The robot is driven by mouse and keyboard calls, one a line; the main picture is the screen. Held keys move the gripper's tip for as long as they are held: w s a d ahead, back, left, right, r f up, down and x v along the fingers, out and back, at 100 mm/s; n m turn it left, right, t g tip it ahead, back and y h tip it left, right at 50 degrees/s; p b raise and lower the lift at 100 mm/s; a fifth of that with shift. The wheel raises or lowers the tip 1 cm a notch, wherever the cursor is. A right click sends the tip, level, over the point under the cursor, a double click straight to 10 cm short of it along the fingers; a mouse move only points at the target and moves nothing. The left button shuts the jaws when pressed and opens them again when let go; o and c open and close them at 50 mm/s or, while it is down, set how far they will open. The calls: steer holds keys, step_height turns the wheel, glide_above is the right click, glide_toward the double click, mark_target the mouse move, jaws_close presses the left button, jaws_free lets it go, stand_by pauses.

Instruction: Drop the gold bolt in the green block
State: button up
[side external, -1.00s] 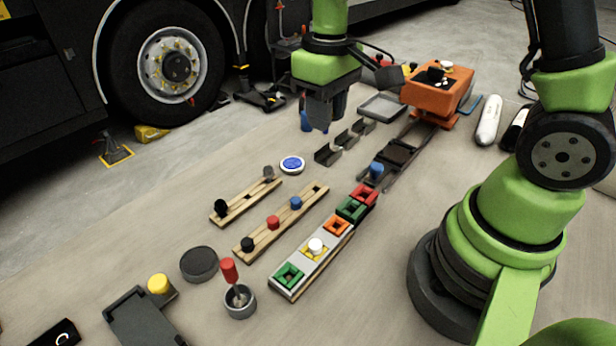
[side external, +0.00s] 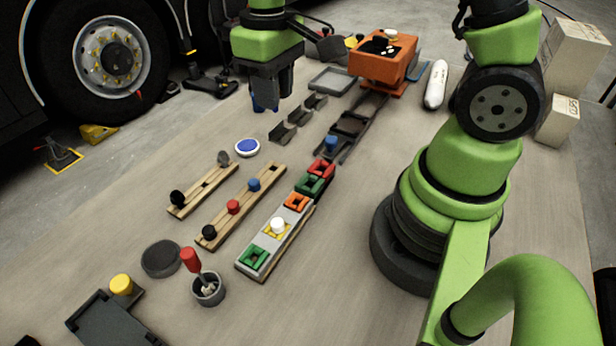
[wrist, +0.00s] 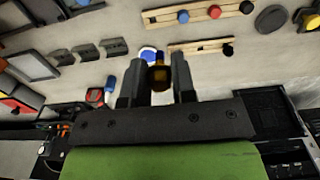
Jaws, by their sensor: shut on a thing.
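The bolt cannot be made out in the side view. A green block (side external: 254,257) with a square opening sits at the near end of the grey strip. Another, darker green block (side external: 309,185) sits farther along, between orange and red blocks. My gripper is well away from both.
A yellow block with a white peg (side external: 278,226) and an orange block (side external: 297,202) share the strip. Wooden racks with coloured pegs (side external: 243,207), a blue disc (side external: 247,148) and grey brackets (side external: 297,117) lie to the left. A cup with a red-handled tool (side external: 208,290) stands nearer.

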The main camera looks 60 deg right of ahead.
steer(key=s+f+n, duration=0.3)
steer(key=s+f, duration=0.3)
steer(key=f, duration=0.2)
glide_above(310, 173)
steer(key=s+a, duration=0.1)
steer(key=a, duration=0.1)
steer(key=shift+s+a+f, duration=0.1)
steer(key=shift+f, duration=0.95)
steer(key=shift+s+a+f, duration=0.1)
steer(key=shift+f, duration=0.95)
steer(key=shift+f, duration=1.35)
steer(key=o, duration=1.4)
steer(key=shift+r, duration=3)
